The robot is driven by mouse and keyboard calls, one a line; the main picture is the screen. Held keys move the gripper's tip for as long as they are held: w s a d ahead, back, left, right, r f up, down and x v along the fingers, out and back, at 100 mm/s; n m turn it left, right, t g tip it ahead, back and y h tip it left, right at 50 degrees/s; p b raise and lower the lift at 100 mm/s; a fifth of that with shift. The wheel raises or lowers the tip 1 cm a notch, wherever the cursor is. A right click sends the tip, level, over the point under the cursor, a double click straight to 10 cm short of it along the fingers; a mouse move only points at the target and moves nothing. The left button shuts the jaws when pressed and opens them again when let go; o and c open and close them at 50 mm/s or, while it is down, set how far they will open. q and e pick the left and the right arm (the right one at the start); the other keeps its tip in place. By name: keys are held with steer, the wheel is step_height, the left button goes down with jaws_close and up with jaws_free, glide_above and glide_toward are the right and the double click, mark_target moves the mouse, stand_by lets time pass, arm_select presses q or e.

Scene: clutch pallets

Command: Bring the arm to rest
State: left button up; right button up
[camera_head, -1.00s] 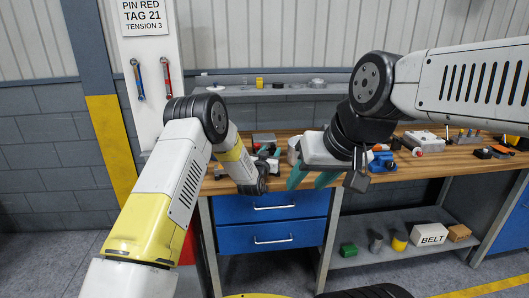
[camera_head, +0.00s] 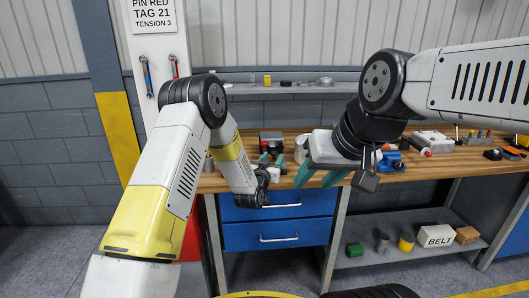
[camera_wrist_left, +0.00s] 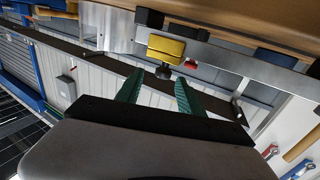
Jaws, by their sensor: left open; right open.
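My left arm comes in from the left with its elbow raised and its forearm angled down at the bench front. The right arm comes in from the right.
The wooden workbench (camera_head: 440,168) carries a blue tool (camera_head: 391,161), a red and black item (camera_head: 271,140) and several small parts. Blue drawers (camera_head: 275,235) are below. A lower shelf holds a BELT box (camera_head: 436,236). A white tag post (camera_head: 158,50) stands left, with hanging wrenches.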

arm_select(q)
steer(key=s+a+r+n+g+y, duration=0.1)
steer(key=s+a+r+g+y, duration=0.3)
steer(key=a+r, duration=0.8)
steer(key=s+a+r+g, duration=0.1)
steer(key=s+a+r, duration=0.15)
steer(key=s, duration=0.25)
steer(key=s+a+r+n, duration=0.1)
steer(key=s+a+r, duration=0.1)
steer(key=s+r, duration=0.15)
steer(key=s+a+r+g, duration=0.1)
steer(key=s+a+r, duration=0.1)
steer(key=s, duration=0.3)
steer(key=s+a+n+g, duration=0.1)
steer(key=s+a+g, duration=0.1)
steer(key=s, duration=1)
steer(key=s+a+f+n+g, duration=0.1)
steer(key=s+a, duration=0.3)
steer(key=s, duration=0.8)
steer(key=shift+s+a+f+g+y, duration=0.3)
steer(key=shift+a+g+y, duration=0.1)
steer(key=shift+g, duration=0.3)
